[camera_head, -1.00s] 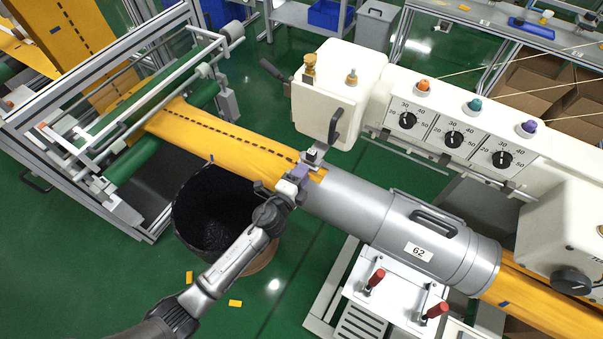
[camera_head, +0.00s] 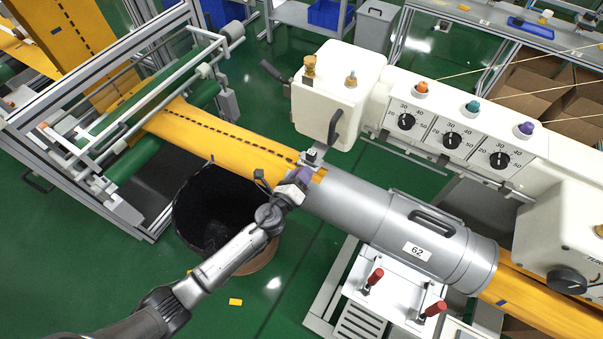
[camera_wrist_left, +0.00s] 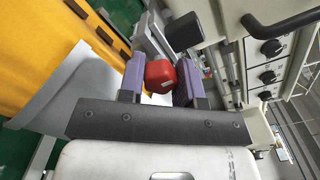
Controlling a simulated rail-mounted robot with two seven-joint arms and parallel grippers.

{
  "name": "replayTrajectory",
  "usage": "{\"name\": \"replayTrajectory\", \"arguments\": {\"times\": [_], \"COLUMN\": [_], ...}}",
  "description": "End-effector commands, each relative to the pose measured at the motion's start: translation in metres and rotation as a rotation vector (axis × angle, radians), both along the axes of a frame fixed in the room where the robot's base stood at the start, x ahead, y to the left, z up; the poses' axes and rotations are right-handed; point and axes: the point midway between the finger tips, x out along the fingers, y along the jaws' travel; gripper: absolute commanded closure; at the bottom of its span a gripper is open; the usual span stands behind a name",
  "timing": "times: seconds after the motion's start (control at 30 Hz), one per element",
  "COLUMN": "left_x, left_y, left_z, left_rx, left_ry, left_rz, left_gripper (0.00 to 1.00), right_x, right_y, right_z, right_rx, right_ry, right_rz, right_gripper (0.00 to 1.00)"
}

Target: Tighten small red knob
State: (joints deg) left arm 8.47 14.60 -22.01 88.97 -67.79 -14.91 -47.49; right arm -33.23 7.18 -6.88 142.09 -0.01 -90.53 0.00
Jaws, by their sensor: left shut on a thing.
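The small red knob (camera_wrist_left: 160,75) shows in the left wrist view, between the two purple fingers of my left gripper (camera_wrist_left: 163,82). The gripper is shut on it. In the head view my left gripper (camera_head: 301,176) is at the left end of the grey tube (camera_head: 370,207), where the orange felt (camera_head: 235,138) enters it. The knob is hidden there by the gripper. My right gripper is in neither view.
A black bin (camera_head: 208,225) stands below the felt, close to my left arm. A white machine head (camera_head: 340,90) and a panel with black dials (camera_head: 452,139) are behind the tube. Two red-handled clamps (camera_head: 374,278) are below the tube. Green floor is open at lower left.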

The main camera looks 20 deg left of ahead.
Motion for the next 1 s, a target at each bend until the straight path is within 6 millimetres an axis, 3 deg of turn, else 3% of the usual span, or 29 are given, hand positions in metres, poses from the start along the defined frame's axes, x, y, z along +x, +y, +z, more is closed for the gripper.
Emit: {"name": "replayTrajectory", "arguments": {"times": [0.73, 0.77, 1.0], "left_x": [0.0000, 0.0000, 0.0001], "left_y": [-0.0005, -0.0005, -0.0003], "left_z": [0.0002, 0.0002, 0.0002], "left_rx": [0.073, 0.073, 0.073], "left_ry": [-0.009, -0.009, -0.008], "left_rz": [-0.001, -0.001, 0.000], "left_gripper": [0.92, 0.66, 0.43], "right_x": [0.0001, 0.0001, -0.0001], "right_y": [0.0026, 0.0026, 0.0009], "right_z": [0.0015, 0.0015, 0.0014], "right_rx": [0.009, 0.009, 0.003], "right_ry": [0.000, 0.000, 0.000], "right_rz": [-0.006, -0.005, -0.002], "right_gripper": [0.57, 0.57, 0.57]}}
